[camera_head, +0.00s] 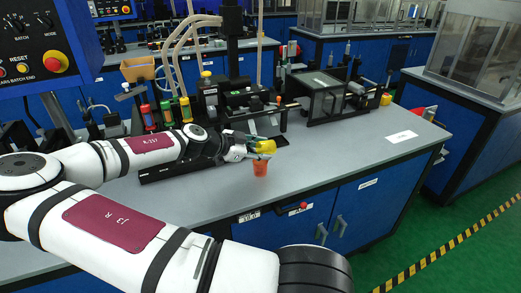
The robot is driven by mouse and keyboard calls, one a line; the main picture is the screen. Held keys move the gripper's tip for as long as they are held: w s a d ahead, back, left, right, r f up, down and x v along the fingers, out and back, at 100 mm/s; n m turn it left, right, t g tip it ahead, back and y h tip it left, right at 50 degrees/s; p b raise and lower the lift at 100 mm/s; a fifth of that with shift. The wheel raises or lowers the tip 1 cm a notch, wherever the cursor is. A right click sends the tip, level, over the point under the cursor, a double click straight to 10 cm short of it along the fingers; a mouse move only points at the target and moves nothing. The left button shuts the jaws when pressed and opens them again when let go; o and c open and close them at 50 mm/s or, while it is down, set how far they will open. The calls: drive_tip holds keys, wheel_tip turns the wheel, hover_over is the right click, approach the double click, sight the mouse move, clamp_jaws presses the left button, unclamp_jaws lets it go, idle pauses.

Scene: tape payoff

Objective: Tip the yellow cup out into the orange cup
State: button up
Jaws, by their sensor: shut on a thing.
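The yellow cup (266,146) is held in my gripper (258,150), above the grey bench top. It looks tilted over on its side, but it is small here and its mouth is hard to make out. The orange cup (260,168) stands upright on the bench, directly below the yellow cup in the picture. The upper part of the orange cup is partly covered by the gripper and yellow cup. I cannot tell whether the two cups touch or whether anything is coming out.
Black bench equipment (245,100) with tubes stands just behind the gripper. Several coloured bottles (166,113) stand to its left. A clear-sided box (328,100) and a white label (402,136) are to the right. The bench top (335,150) right of the cups is clear.

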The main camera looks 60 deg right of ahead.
sight(261, 142)
drive_tip(key=shift+r+p, duration=0.8)
drive_tip(key=shift+r, duration=1.75)
